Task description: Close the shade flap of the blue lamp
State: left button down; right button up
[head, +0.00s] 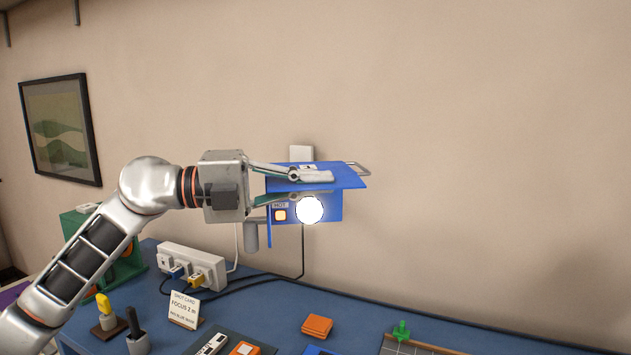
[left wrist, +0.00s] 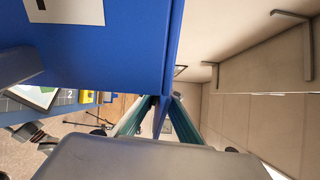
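The blue lamp (head: 335,210) is a box with a glowing round lens (head: 309,209) and a small orange square marked HOT on its front. Its flat blue shade flap (head: 347,182) juts out level above the lens; a blue panel also fills the upper left of the left wrist view (left wrist: 110,50). My left gripper (head: 315,186) is at the flap's left part, one finger above it and one below. In the left wrist view the fingers (left wrist: 160,105) lie close on both sides of a thin blue edge. Contact is unclear. My right gripper is not in view.
On the blue table (head: 270,310) stand a white power strip (head: 192,264) with cables, a lettered card (head: 185,309), two small upright-handled tools and a green box (head: 90,230). An orange block (head: 317,326) lies in front. The wall is close behind; room right of the lamp is clear.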

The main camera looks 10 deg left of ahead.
pick_arm(q)
jog(key=c, duration=2.3)
grip_release()
jog(key=shift+c, duration=0.2)
